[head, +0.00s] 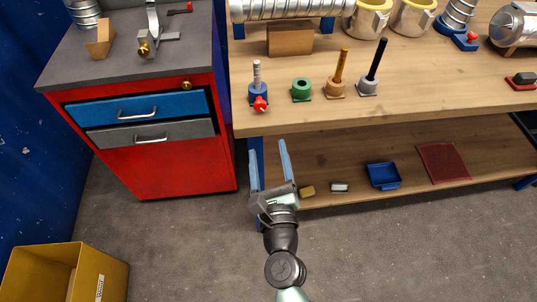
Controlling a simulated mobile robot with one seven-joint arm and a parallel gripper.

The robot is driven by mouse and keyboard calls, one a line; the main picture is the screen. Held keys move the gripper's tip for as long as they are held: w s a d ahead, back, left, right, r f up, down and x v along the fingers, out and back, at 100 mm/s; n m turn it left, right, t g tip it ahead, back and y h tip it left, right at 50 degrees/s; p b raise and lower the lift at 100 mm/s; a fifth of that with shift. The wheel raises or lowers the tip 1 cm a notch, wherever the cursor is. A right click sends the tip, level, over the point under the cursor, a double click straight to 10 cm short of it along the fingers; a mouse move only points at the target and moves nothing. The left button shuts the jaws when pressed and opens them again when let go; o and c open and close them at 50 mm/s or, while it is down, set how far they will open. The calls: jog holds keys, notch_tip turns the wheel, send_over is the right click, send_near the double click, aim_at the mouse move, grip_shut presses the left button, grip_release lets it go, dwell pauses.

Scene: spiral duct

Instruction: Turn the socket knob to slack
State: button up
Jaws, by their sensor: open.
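A small blue socket (258,91) with a grey rod standing upright in it is at the front left of the wooden bench top. A red knob (260,104) sits on its front side. Another blue socket (456,36) holds a ribbed metal duct piece at the back right, with its own red knob (472,36). The knob markings are too small to read. My gripper (268,147) is open and empty, its two blue fingers pointing towards the bench's front edge. In the picture it is just below the front-left red knob, apart from it.
A green ring holder (301,90) and two rod holders, tan (336,87) and grey (368,84), stand right of the front socket. A spiral duct (290,9) lies behind. A red cabinet (185,164) is left; a yellow bin (98,272) is on the floor. The lower shelf holds a blue tray (383,175).

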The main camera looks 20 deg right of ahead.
aim_at(261, 107)
dwell(0.4)
jog(key=w+d+m, duration=0.1)
jog(key=w+m, duration=0.1)
jog(key=w, duration=0.2)
jog(key=w+d+m, duration=0.1)
jog(key=w+m, duration=0.1)
jog(key=w, duration=0.2)
jog(key=w+d+m, duration=0.1)
jog(key=w+m, duration=0.1)
jog(key=w, duration=0.2)
jog(key=shift+w+d+r+p, duration=0.2)
jog(key=shift+w+d+p, duration=0.1)
jog(key=shift+w, duration=0.05)
grip_shut()
dwell(0.5)
